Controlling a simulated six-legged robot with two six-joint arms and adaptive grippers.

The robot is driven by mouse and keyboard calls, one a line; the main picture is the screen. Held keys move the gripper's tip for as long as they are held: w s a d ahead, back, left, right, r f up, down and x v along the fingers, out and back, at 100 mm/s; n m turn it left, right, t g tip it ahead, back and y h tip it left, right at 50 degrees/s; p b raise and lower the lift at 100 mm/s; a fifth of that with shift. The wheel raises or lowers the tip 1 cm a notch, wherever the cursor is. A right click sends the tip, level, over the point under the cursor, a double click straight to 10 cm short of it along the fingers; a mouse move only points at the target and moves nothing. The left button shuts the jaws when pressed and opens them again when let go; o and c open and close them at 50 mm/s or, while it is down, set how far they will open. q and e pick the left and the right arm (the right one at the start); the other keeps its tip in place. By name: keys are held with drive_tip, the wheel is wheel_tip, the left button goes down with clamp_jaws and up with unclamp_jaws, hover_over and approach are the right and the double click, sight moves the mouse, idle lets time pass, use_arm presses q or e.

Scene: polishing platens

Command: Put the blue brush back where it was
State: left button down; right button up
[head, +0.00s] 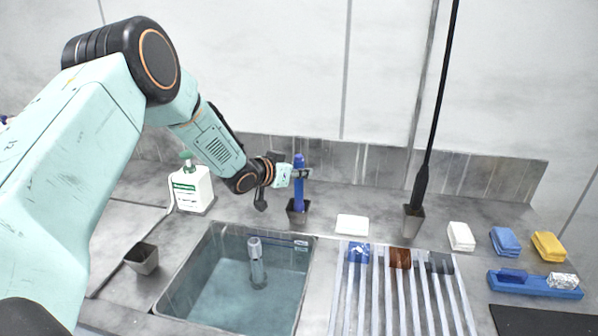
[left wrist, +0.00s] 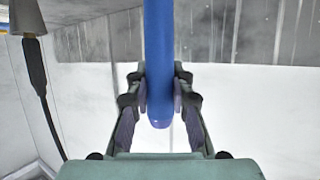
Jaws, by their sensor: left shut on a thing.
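The blue brush (head: 299,163) stands nearly upright over a small grey cup (head: 298,214) at the back of the counter. Its lower end appears to be inside the cup's rim, but I cannot tell how deep. My left gripper (head: 300,174) is shut on the handle, above the cup. In the left wrist view the blue handle (left wrist: 158,45) runs between the two fingers of my left gripper (left wrist: 160,95), with its rounded end showing. The bristles are hidden. My right gripper is not in view.
A sink (head: 215,290) with a grey tap lies in front of the cup. A soap bottle (head: 192,188) stands left. A white pad (head: 352,224) and a slatted rack (head: 400,300) are nearby.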

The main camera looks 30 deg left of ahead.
use_arm(q)
drive_tip(key=shift+d+f, duration=0.1)
drive_tip(key=c, duration=1.6)
unclamp_jaws()
drive_tip(key=o, duration=0.4)
drive_tip(key=shift+a+f, duration=0.15)
drive_tip(key=shift+a, duration=0.2)
drive_tip(key=shift+d, duration=0.3)
drive_tip(key=shift+r, duration=0.3)
drive_tip(key=shift+s+a+r, duration=0.15)
drive_tip(key=shift+s+a, duration=0.05)
drive_tip(key=shift+s, duration=0.05)
drive_tip(key=p+v, duration=0.2)
drive_tip(key=v, duration=0.9)
drive_tip(key=shift+s, duration=0.25)
